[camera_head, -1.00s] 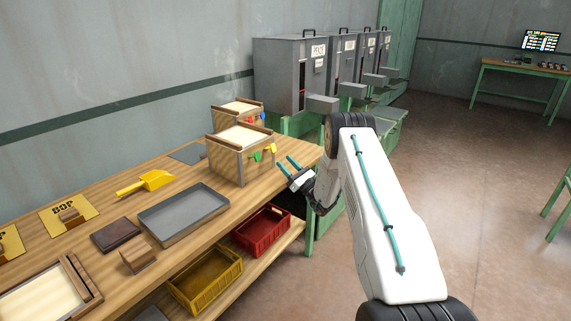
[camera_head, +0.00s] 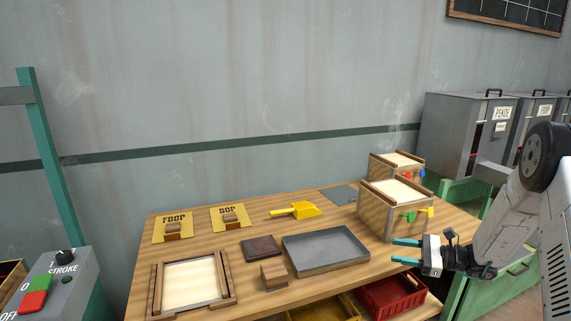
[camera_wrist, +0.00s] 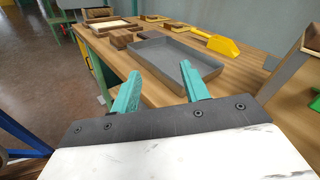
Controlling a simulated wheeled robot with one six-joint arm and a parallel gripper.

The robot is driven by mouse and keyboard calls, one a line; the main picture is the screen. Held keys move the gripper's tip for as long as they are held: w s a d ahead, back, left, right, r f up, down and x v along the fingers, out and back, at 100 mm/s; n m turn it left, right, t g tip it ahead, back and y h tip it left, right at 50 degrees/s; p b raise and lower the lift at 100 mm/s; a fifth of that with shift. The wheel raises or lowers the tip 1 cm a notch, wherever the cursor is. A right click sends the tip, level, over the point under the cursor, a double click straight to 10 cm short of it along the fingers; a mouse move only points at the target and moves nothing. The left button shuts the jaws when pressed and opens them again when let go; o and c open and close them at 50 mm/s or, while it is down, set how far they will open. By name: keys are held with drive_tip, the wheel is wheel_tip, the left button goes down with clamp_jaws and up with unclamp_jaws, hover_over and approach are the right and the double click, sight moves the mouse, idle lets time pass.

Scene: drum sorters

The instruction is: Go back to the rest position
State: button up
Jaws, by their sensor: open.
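My gripper (camera_head: 405,252) is at the right of the head view, at the front right of the wooden workbench. Its two teal fingers are spread apart with nothing between them. They point left across the bench, towards the grey metal tray (camera_head: 324,270). In the wrist view the open gripper (camera_wrist: 163,92) shows at the bottom, with the tray (camera_wrist: 146,48) beyond its fingertips. My arm comes in from the right edge of the head view.
Wooden boxes (camera_head: 366,217) with coloured tabs stand close behind my gripper. A yellow scoop (camera_head: 296,210), a dark pad (camera_head: 261,247) and a framed tray (camera_head: 153,291) lie on the bench. A red crate (camera_head: 392,294) sits below. Grey machines (camera_head: 455,130) stand at right.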

drive_tip(key=s+a+r+n+g+h, duration=0.3)
drive_tip(key=s+a+r+n+g, duration=0.15)
drive_tip(key=s, duration=0.45)
drive_tip(key=s+a+r+n+g+h, duration=0.2)
drive_tip(key=s+a+r+n+g, duration=0.25)
drive_tip(key=s, duration=0.35)
drive_tip(key=s+r+n+t+h, duration=0.1)
drive_tip(key=s+r+n+h, duration=0.2)
drive_tip(key=s, duration=0.5)
drive_tip(key=s+d+r+n+t+h, duration=0.1)
drive_tip(key=s+r+n+h, duration=0.2)
drive_tip(key=s, duration=0.4)
drive_tip(key=s+r+n+t+h, duration=0.2)
drive_tip(key=s+r+n+h, duration=0.2)
drive_tip(key=s, duration=0.4)
drive_tip(key=shift+s+d+r+h, duration=0.25)
drive_tip(key=shift+r+h, duration=0.25)
drive_tip(key=shift+r, duration=0.45)
